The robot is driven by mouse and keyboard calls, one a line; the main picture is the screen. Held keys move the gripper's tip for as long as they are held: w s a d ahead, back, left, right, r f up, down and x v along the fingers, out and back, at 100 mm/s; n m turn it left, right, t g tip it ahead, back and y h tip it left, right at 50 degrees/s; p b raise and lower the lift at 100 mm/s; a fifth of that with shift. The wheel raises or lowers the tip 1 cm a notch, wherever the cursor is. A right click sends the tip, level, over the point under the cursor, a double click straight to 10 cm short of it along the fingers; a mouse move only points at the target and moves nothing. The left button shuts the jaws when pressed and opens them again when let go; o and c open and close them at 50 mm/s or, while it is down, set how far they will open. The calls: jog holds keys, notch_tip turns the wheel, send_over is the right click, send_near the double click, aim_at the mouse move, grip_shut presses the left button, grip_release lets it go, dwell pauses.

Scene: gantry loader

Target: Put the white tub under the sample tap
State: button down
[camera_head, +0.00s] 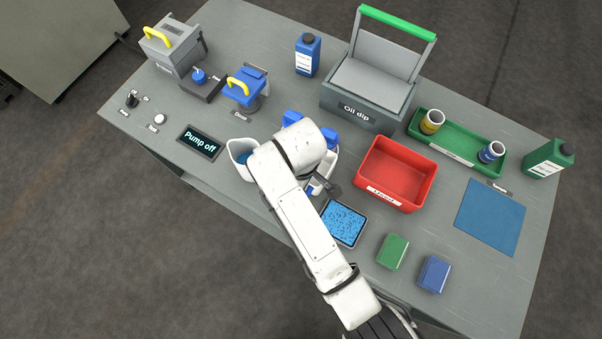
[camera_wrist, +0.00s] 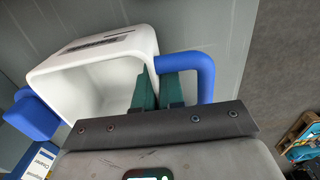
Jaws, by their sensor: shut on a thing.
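A white tub (camera_wrist: 80,75) with a blue handle (camera_wrist: 205,75) fills the upper left of the wrist view; its open mouth faces the camera. My gripper (camera_wrist: 158,90) is shut on its handle side, with green finger pads at the rim beside the handle. In the head view my arm hides the fingers. The sample tap appears to be the blue fitting with a yellow lever (camera_head: 245,90), up and left of my arm.
A "Pump off" display (camera_head: 200,143) lies left of my arm. A red bin (camera_head: 397,200), a blue-filled tray (camera_head: 342,223), a green block (camera_head: 392,251) and a blue block (camera_head: 433,274) are to the right. The "Oil dip" box (camera_head: 355,112) stands behind. A blue bottle (camera_head: 307,56) stands near the back.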

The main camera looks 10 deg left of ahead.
jog(key=shift+f, duration=0.2)
jog(key=c, duration=1.7)
grip_release()
jog(key=o, duration=0.5)
jog(key=shift+c, duration=0.2)
notch_tip(320, 180, up, 11)
jog(key=shift+r+p, duration=0.2)
jog(key=shift+p, duration=0.65)
jog(key=shift+r+p, duration=0.45)
jog(key=shift+p, duration=0.05)
